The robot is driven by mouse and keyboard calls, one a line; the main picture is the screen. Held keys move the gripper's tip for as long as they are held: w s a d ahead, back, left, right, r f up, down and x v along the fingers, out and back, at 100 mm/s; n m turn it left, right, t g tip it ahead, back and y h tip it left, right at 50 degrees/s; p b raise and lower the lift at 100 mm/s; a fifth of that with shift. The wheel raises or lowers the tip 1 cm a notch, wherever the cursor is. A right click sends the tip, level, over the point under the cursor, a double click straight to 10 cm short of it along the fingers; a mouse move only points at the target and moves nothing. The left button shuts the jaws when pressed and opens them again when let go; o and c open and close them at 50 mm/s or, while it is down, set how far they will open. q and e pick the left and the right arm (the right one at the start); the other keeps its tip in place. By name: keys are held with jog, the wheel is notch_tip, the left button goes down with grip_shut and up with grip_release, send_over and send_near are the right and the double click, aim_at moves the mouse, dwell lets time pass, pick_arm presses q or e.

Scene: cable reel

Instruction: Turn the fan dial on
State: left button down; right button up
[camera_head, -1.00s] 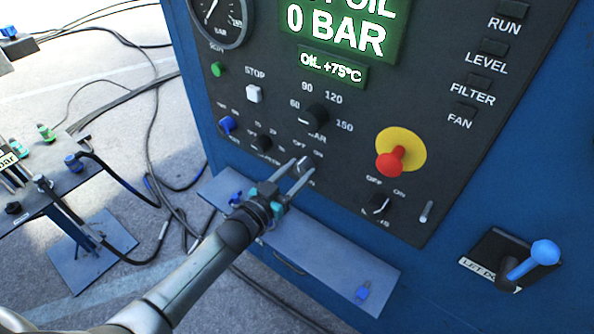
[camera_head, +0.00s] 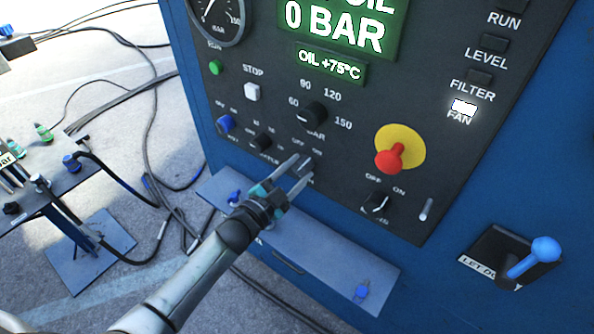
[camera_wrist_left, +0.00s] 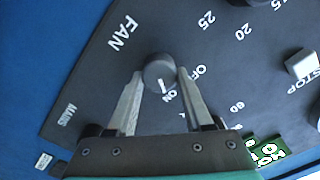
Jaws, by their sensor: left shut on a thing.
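The fan dial (camera_wrist_left: 159,70) is a round black knob with a white pointer line, beside the FAN label in the left wrist view. Its pointer line is toward the ON mark. My left gripper (camera_head: 301,170) has its two fingers on either side of the dial and is shut on it. In the head view the fingers mostly hide the dial. The FAN indicator lamp (camera_head: 464,107) at the right of the panel is lit white. My right gripper is not in view.
Close by on the panel are the pressure knob (camera_head: 313,114), a red emergency button (camera_head: 390,160) on a yellow disc, and the mains switch (camera_head: 377,204). A blue-knobbed lever (camera_head: 540,252) sticks out at the right. A shelf (camera_head: 310,245) lies below the panel.

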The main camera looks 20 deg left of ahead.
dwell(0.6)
pick_arm(q)
jog(key=shift+c, duration=1.5)
grip_release()
jog(key=shift+s, duration=0.1)
jog(key=v, duration=1.5)
